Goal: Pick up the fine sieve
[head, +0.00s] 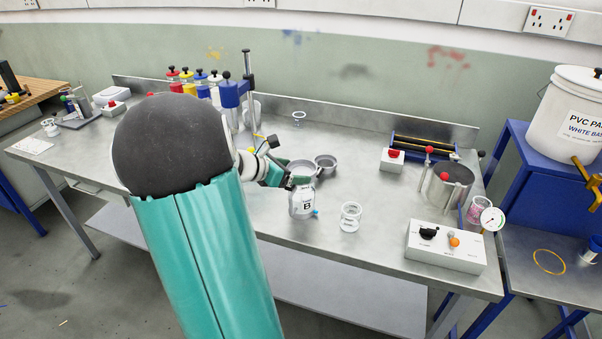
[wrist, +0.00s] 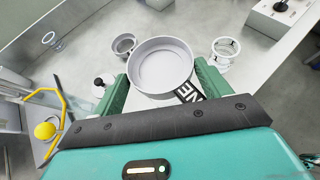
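The fine sieve (wrist: 162,68) is a round pale-grey pan with a black label ending in "NE". In the wrist view it lies directly ahead, its near part between my green fingertips. My gripper (wrist: 160,80) is open around it; small gaps seem to show on both sides, though contact is hard to judge.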

